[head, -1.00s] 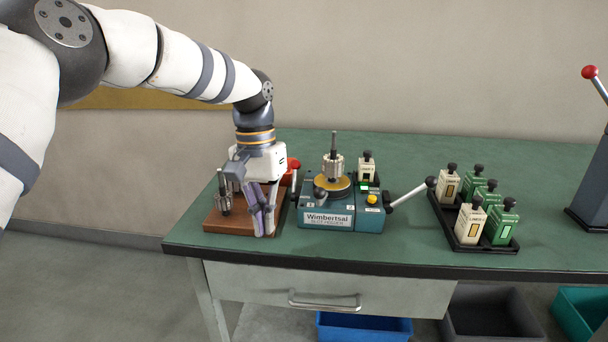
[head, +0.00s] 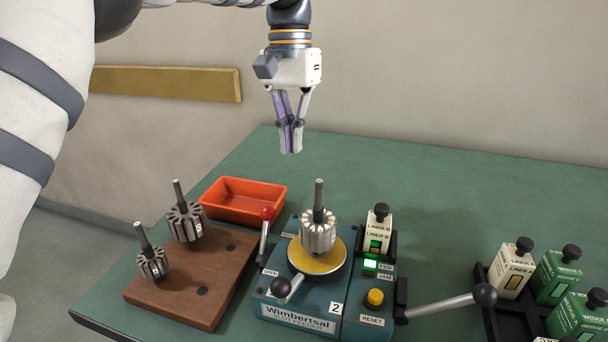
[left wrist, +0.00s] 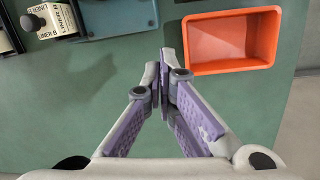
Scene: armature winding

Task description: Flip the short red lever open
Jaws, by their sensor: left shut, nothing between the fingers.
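The short red lever (head: 266,228) has a red ball on a grey stem. It stands nearly upright at the left side of the blue Wimbertsal machine (head: 345,290), near an OPEN label. An armature (head: 318,234) sits upright on the machine's yellow disc. My left gripper (head: 291,151) is shut and empty, pointing down, well above the far part of the table and apart from the lever. The left wrist view shows its closed fingers (left wrist: 164,58) over bare green table, with a corner of the machine at top left. The lever is not visible there. My right gripper is out of view.
A red-orange tray (head: 243,200) lies behind a wooden board (head: 190,292) bearing two armatures. A long black-knobbed lever (head: 440,306) sticks out right of the machine. A black rack (head: 508,326) of liners and wedges stands at right. The table's back right is clear.

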